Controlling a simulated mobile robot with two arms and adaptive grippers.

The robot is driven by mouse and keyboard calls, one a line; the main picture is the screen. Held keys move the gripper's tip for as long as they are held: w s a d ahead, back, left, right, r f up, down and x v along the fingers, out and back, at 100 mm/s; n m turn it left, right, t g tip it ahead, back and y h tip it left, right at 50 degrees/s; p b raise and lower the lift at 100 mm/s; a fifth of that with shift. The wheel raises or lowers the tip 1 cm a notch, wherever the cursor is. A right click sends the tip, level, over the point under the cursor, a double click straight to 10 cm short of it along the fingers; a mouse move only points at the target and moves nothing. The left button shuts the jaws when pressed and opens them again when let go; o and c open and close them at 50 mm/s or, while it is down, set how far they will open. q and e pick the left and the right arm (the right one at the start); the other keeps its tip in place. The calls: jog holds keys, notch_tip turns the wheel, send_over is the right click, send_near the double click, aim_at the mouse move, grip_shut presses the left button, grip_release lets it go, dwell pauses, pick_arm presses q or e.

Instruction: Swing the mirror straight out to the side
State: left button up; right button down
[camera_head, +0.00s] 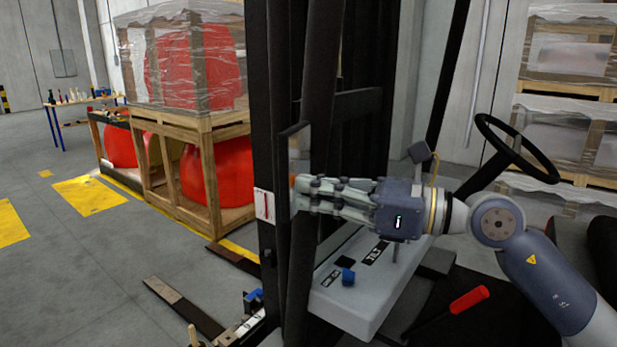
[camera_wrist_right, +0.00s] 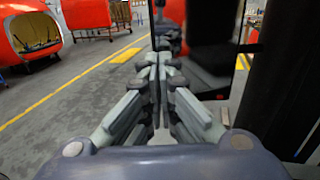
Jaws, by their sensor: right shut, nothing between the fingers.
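The mirror (camera_head: 299,143) is a narrow upright panel on the forklift's dark front post, seen at a steep angle in the head view. In the right wrist view a dark panel (camera_wrist_right: 212,50), which looks like the mirror, stands just right of the fingers. My right gripper (camera_head: 298,192) reaches in from the right, its fingers together and empty; it also shows in the right wrist view (camera_wrist_right: 157,72). The fingertips overlap the mirror's lower part in the head view; I cannot tell if they touch it. My left gripper is not in view.
The steering wheel (camera_head: 517,148) and a grey control console (camera_head: 345,305) lie around my right arm. Dark mast posts (camera_head: 270,100) rise close by.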

aim_at(288, 192)
jog(key=shift+w+a, duration=0.15)
jog(key=shift+a, duration=0.35)
jog(key=x, duration=0.2)
jog(key=b+x, duration=0.1)
jog(key=shift+s+a, duration=0.1)
jog(key=shift+s, duration=0.2)
jog(key=shift+w+a, duration=0.15)
jog(key=shift+a, duration=0.2)
jog(key=shift+d, duration=0.15)
